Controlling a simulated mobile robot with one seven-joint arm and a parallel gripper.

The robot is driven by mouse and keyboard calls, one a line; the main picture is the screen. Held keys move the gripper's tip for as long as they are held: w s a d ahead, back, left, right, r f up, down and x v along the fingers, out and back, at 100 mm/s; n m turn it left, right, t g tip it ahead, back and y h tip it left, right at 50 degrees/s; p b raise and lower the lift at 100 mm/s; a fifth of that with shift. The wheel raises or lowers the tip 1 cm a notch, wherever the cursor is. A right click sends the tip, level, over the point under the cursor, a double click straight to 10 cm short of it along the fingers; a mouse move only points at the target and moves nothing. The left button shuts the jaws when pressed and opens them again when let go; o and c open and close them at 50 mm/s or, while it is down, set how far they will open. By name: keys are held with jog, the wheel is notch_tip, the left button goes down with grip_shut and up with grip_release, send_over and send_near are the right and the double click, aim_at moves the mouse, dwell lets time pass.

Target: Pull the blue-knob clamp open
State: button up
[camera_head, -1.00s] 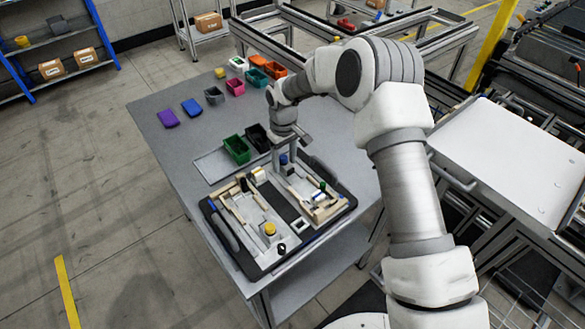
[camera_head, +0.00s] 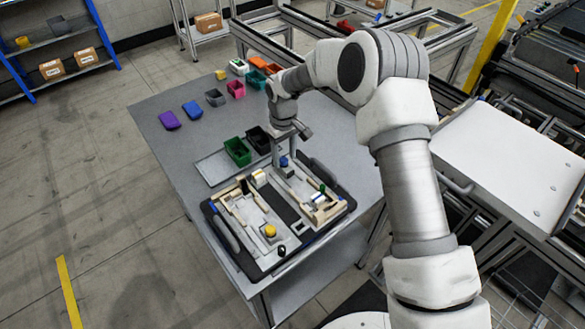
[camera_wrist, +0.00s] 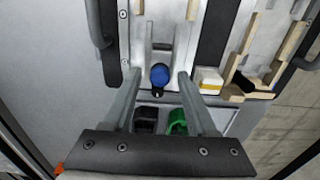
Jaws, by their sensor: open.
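The blue-knob clamp (camera_head: 284,161) is at the far end of the right-hand fixture on the black-rimmed pallet (camera_head: 232,258). In the wrist view its round blue knob (camera_wrist: 160,74) shows near the middle, with a dark part just below it. My gripper (camera_wrist: 161,70) is open, with one finger on each side of the knob. Gaps show between the knob and both fingers, so it does not look gripped. In the head view my gripper (camera_head: 283,156) points down at the knob, and its fingers partly hide the clamp.
The pallet also carries a yellow knob (camera_head: 270,231), a green-knob part (camera_head: 322,188) and wooden pieces. A green bin (camera_head: 237,150) and a black bin (camera_head: 259,138) stand close behind my gripper. The table's left side is mostly clear.

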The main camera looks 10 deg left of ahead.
jog(key=shift+r+p, duration=1.05)
jog(key=shift+r, duration=1.45)
jog(key=s+d+r+m+t, duration=0.15)
jog(key=s+d+r, duration=0.25)
jog(key=d+r, duration=0.6)
jog(key=s+d+r+m+t, duration=0.1)
jog(key=s+d+r+m, duration=0.35)
jog(key=r, duration=0.85)
jog(key=s+d+r+m+t, duration=0.1)
jog(key=s+d+r, duration=0.1)
jog(key=s+d, duration=0.4)
jog(key=s+d+r+m+t, duration=0.2)
jog(key=s+d, duration=0.4)
jog(key=s, duration=0.9)
jog(key=shift+d+m, duration=0.3)
jog(key=shift+d, duration=0.1)
jog(key=shift+a, duration=0.1)
